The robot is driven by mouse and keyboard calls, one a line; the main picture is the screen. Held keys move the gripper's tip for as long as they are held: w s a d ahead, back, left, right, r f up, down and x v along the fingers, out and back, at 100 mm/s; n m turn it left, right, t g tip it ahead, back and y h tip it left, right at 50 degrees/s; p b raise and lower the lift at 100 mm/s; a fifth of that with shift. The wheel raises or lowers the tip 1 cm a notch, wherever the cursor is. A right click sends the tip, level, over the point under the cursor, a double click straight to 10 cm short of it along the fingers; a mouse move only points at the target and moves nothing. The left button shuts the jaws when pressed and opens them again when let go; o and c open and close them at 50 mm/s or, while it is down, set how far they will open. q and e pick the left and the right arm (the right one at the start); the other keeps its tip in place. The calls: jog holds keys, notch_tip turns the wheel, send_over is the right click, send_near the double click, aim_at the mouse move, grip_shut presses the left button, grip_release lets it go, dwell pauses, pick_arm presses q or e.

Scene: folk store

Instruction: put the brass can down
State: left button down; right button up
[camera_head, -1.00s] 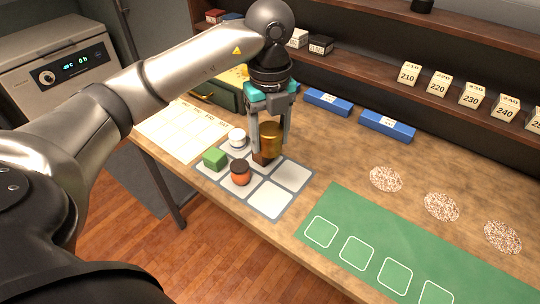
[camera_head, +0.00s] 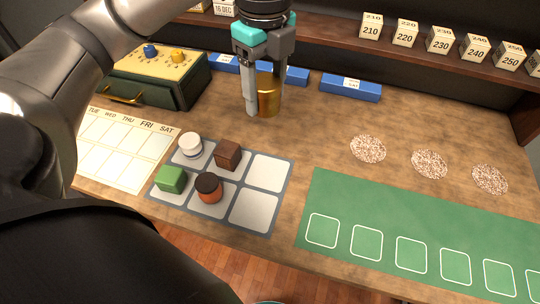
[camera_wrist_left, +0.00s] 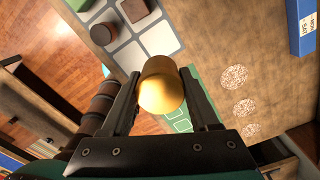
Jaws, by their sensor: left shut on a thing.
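The brass can (camera_head: 268,94) is a gold cylinder held between the fingers of my left gripper (camera_head: 265,100). In the head view it is above the wooden table, behind the grey grid tray; the gap to the table is hard to judge. In the left wrist view the can (camera_wrist_left: 160,88) sits between both fingertips of my left gripper (camera_wrist_left: 161,85). The grey tray (camera_head: 237,228) holds a white jar (camera_head: 190,145), a brown cube (camera_head: 228,155), a green cube (camera_head: 170,179) and an orange jar with a dark lid (camera_head: 208,189). Its right cells are empty. My right gripper is not in view.
A green mat (camera_head: 420,215) with white outlined squares lies at right, with speckled round patches (camera_head: 368,149) behind it. Blue boxes (camera_head: 350,88) line the back below a shelf of numbered blocks. A green drawer box (camera_head: 155,75) and a calendar sheet (camera_head: 122,150) are left.

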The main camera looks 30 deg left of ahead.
pick_arm(q)
notch_tip(320, 180, down, 6)
jog(key=b, duration=0.4)
send_over(267, 172)
notch_tip(267, 172, down, 9)
jog(key=shift+r, duration=0.1)
notch_tip(267, 172, down, 5)
jog(key=shift+r+b, duration=0.2)
jog(key=shift+b, duration=0.25)
jog(key=shift+f, duration=0.15)
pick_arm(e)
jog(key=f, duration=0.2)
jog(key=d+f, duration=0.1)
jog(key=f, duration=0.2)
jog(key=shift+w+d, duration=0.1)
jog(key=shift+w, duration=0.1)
pick_arm(q)
jog(key=shift+f, duration=0.15)
jog(key=shift+c, duration=0.7)
grip_release()
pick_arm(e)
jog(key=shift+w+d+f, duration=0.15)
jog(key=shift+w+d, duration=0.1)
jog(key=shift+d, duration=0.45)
pick_arm(q)
jog(key=shift+r, duration=0.2)
